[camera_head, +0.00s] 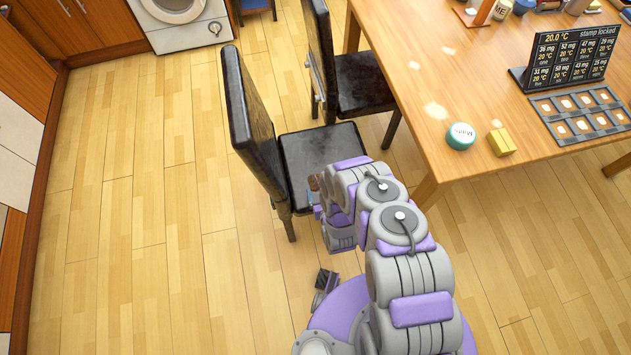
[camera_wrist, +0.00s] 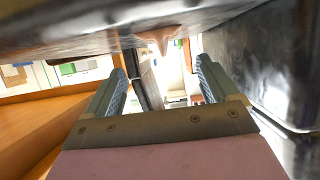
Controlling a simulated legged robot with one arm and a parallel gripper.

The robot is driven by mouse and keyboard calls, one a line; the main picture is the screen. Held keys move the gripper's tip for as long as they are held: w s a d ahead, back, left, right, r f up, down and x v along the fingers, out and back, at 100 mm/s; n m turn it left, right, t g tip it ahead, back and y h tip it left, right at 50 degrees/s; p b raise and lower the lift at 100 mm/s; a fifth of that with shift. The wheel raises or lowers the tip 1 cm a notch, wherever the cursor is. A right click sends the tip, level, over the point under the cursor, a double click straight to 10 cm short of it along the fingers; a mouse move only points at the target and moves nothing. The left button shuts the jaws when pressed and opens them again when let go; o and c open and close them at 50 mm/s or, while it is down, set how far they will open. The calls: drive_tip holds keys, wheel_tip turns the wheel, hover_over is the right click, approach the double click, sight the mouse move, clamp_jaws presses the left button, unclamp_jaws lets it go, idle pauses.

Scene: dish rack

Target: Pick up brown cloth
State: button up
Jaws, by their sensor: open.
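A small brown patch (camera_head: 314,183), perhaps the brown cloth, shows on the seat of the nearer black chair (camera_head: 300,150), right beside the end of my arm. Most of it is hidden behind the arm. In the wrist view, a brownish-pink pointed piece (camera_wrist: 166,36) hangs from the dark surface overhead; it may be part of the cloth, but I cannot be sure. My gripper (camera_wrist: 160,82) is open, its two fingers apart with nothing between them. The hanging piece is beyond and above the fingertips. The gripper itself is mostly hidden in the head view.
A second black chair (camera_head: 360,80) stands behind, by the wooden table (camera_head: 420,60). The table holds a teal round tin (camera_head: 460,136), a yellow block (camera_head: 502,142), a black sign (camera_head: 570,62) and a grey tray (camera_head: 585,117). The wooden floor (camera_head: 150,210) on the left is clear.

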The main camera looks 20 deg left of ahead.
sight(315, 176)
drive_tip(key=b+x, duration=0.2)
drive_tip(key=x, duration=0.6)
drive_tip(key=shift+a+b, duration=0.25)
drive_tip(key=shift+b, duration=0.1)
drive_tip(key=c, duration=1.1)
drive_tip(key=shift+r, duration=0.15)
drive_tip(key=shift+c, duration=0.2)
drive_tip(key=shift+r+p, duration=0.4)
drive_tip(key=shift+r, duration=0.2)
wheel_tip(315, 176, up, 2)
drive_tip(key=shift+s+r+p, duration=0.1)
drive_tip(key=shift+p, duration=0.5)
drive_tip(key=s+d+r, duration=0.1)
drive_tip(key=s+d, duration=0.8)
drive_tip(key=s, duration=0.3)
drive_tip(key=shift+s+d+r, duration=0.15)
drive_tip(key=shift+s+d, duration=0.2)
